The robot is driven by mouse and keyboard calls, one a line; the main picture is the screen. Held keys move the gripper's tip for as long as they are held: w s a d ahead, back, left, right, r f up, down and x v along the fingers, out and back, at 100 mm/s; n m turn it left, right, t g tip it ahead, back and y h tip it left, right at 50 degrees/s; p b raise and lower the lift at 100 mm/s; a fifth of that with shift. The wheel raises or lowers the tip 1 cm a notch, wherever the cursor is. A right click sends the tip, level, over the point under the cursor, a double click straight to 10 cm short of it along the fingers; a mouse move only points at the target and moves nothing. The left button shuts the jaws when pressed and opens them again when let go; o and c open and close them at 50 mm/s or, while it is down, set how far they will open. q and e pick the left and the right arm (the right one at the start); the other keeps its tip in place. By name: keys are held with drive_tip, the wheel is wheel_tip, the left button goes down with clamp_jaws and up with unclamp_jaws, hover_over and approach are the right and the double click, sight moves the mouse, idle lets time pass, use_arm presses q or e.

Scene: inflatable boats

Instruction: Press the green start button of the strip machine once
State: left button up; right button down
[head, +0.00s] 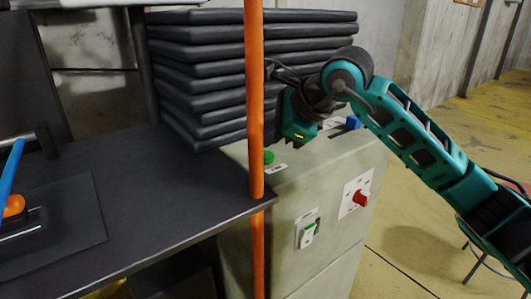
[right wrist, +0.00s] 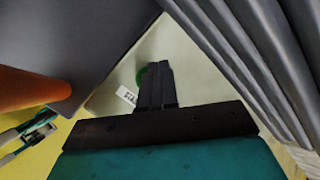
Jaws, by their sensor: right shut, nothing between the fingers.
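The strip machine (head: 335,180) is a pale grey-green cabinet right of the dark table. Its green button (head: 268,157) sits on the top near the front edge, partly behind an orange pole. My right gripper comes down over the machine top in the head view, where its fingertips cannot be made out. In the right wrist view the fingers (right wrist: 156,82) are shut and empty. Contact cannot be told. My left gripper is not in view.
The upright orange pole (head: 255,110) stands close left of my right gripper. A stack of dark panels (head: 200,75) rises behind. The machine front has a red knob (head: 361,198) and a green-and-white switch (head: 308,233). The dark table (head: 170,185) lies left.

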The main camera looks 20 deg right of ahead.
sight(269, 156)
drive_tip(key=shift+r+p, duration=1.8)
drive_tip(key=shift+r, duration=0.75)
